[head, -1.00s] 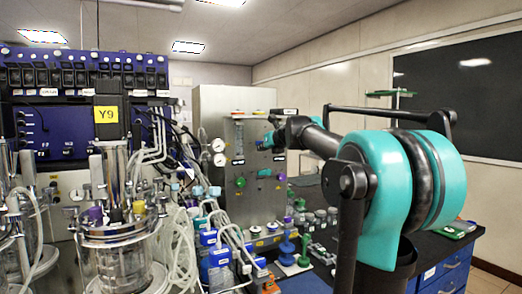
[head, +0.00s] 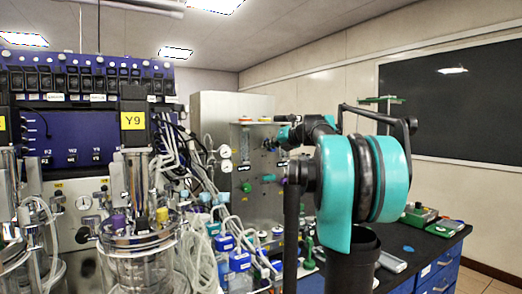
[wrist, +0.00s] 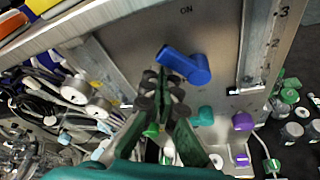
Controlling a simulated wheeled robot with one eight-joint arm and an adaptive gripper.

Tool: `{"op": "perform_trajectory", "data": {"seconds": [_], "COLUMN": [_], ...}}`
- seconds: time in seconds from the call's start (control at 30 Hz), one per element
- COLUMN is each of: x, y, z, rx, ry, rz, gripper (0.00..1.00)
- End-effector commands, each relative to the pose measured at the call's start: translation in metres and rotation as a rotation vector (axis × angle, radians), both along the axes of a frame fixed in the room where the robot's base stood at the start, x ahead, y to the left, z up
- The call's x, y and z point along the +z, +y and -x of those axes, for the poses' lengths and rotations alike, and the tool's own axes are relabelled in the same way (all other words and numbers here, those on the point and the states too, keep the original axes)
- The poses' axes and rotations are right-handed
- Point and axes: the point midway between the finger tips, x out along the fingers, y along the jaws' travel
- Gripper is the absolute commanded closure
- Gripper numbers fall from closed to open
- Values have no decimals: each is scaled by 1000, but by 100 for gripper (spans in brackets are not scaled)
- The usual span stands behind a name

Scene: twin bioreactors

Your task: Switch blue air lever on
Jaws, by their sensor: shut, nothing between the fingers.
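The blue air lever (wrist: 184,67) is on the grey metal panel in the wrist view, below an engraved ON mark (wrist: 186,10). Its arm slopes from the round hub at right up to the upper left. My gripper (wrist: 165,80) is shut and empty. Its fingertips are just below and left of the lever's free end, close to it; I cannot tell whether they touch. In the head view my gripper (head: 281,137) is at the panel face, and the lever is small and mostly hidden there.
Green, teal (wrist: 203,116) and purple (wrist: 243,121) knobs sit below the lever. A flow-tube column (wrist: 258,45) stands to its right, and pressure gauges (head: 225,152) are at the panel's left. Glass vessels (head: 140,240) and tubing crowd the left; bottles stand below.

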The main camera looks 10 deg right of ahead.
Motion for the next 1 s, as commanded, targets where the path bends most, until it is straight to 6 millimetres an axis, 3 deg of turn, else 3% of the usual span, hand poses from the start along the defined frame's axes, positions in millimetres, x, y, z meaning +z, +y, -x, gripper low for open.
{"op": "perform_trajectory", "data": {"seconds": [1.0], "x": [22], "y": [-25], "z": [-8], "rx": [-4], "ry": [-2], "rz": [1], "gripper": [100]}}
